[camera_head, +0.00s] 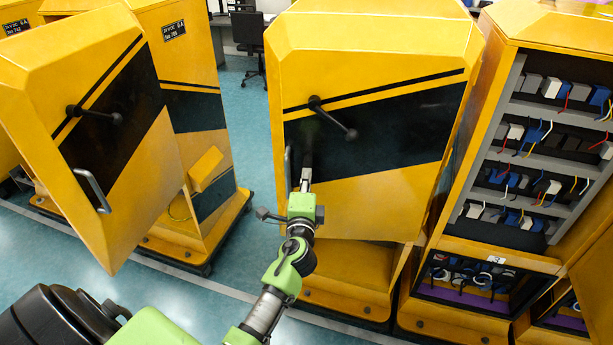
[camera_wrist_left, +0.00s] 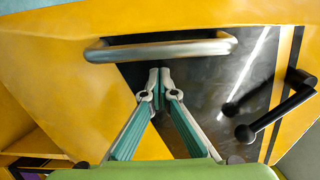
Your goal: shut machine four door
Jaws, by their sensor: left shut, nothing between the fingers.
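The middle machine's yellow door (camera_head: 370,205) has a black diagonal band, a black lever (camera_head: 334,118) and a metal bar handle (camera_head: 288,165). No machine number is readable on it. I cannot tell whether the door is fully against its cabinet. My left gripper (camera_head: 306,180) is in front of the door, just right of the handle, with its fingers together and empty. In the left wrist view the fingertips (camera_wrist_left: 159,72) are just below the handle (camera_wrist_left: 160,47), not around it. I cannot tell whether they touch the door. The lever (camera_wrist_left: 270,108) is at the right there. My right gripper is not in view.
Another yellow door (camera_head: 110,150) swings out at the left, with its own lever and handle. The cabinet at the right (camera_head: 520,190) is open, showing shelves of wired blocks. An office chair (camera_head: 249,35) stands behind. Blue floor (camera_head: 175,300) is clear at the lower left.

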